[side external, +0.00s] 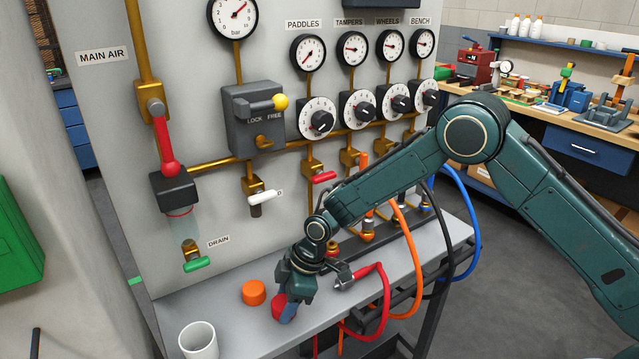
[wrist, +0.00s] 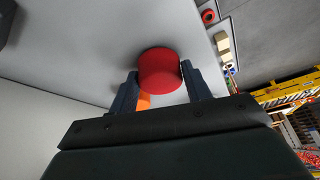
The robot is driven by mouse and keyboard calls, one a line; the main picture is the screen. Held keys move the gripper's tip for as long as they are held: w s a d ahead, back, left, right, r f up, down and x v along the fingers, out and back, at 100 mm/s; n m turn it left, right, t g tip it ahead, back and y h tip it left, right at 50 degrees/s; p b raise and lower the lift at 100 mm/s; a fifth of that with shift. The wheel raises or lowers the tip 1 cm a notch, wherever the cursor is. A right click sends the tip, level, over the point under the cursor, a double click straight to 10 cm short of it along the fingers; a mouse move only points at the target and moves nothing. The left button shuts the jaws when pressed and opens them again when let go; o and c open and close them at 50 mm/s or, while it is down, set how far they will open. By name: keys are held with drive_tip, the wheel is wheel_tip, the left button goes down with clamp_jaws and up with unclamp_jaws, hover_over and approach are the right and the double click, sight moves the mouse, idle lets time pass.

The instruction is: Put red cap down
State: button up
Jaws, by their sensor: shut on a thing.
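The red cap (side external: 278,304) is between the fingers of my gripper (side external: 286,312), low over the front part of the grey shelf (side external: 225,310). In the wrist view the red cap (wrist: 160,72) sits between the two dark fingertips of my gripper (wrist: 160,84), which are shut on it. I cannot tell whether the cap touches the shelf. An orange cap (side external: 253,292) stands on the shelf just left of my gripper. Part of something orange (wrist: 144,101) shows behind the red cap in the wrist view.
A white cup (side external: 198,341) stands at the shelf's front left. A red hose with a metal fitting (side external: 362,276) lies right of my gripper, with orange, black and blue hoses beyond. The panel with the green drain handle (side external: 197,264) rises behind. Bare shelf lies between cup and orange cap.

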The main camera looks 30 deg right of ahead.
drive_tip(key=shift+f, duration=0.25)
drive_tip(key=o, duration=0.9)
drive_tip(key=shift+o, duration=0.2)
drive_tip(key=shift+r, duration=0.1)
drive_tip(key=v, duration=1.2)
drive_tip(key=shift+d, duration=0.1)
